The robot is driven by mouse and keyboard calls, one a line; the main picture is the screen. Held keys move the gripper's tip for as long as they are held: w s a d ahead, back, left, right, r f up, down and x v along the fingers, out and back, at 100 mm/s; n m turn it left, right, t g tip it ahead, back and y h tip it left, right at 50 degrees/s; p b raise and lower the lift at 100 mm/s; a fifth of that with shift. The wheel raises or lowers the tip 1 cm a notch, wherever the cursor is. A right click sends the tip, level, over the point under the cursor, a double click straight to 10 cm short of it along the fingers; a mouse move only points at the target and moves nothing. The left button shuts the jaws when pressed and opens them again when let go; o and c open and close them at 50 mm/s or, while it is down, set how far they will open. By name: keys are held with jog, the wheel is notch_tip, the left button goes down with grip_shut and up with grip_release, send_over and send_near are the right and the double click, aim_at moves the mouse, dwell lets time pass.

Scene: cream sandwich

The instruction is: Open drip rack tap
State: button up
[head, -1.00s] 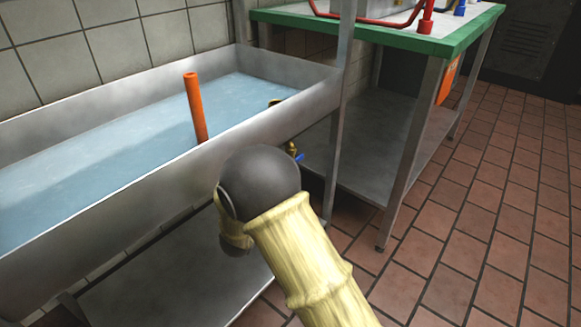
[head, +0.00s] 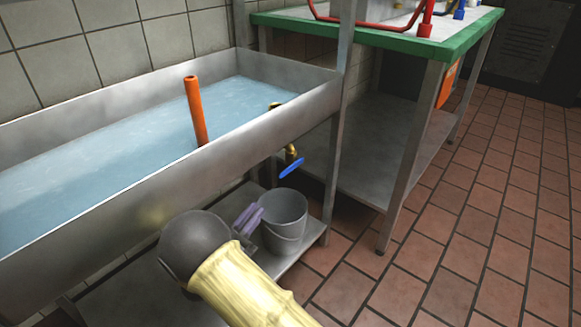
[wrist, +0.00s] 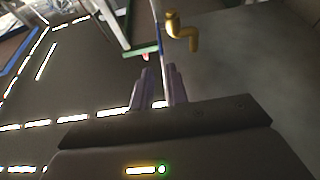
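The drip rack is a long metal trough (head: 150,188) holding bluish water, with an orange pipe (head: 196,110) upright in it. Its brass tap (head: 291,153) comes out below the trough's front edge at the right end, and it also shows in the wrist view (wrist: 183,32). The tap's blue handle (head: 291,168) slants at the outlet; no water stream is visible. My gripper (head: 247,222) is below and left of the handle in the head view, apart from it. Its purple fingers show in the wrist view (wrist: 158,88) with a narrow gap between them. A thin blue strip appears along that gap; its contact is unclear.
A grey bucket (head: 283,222) stands on the lower shelf below the tap, close to my gripper. A metal leg (head: 333,165) rises right of the tap. A green-edged table (head: 400,45) stands beyond. The tiled floor (head: 450,240) at right is clear.

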aim_at(294, 163)
jog(key=p+x, duration=0.2)
jog(key=x, duration=1.4)
jog(key=shift+w+f, duration=0.1)
grip_shut()
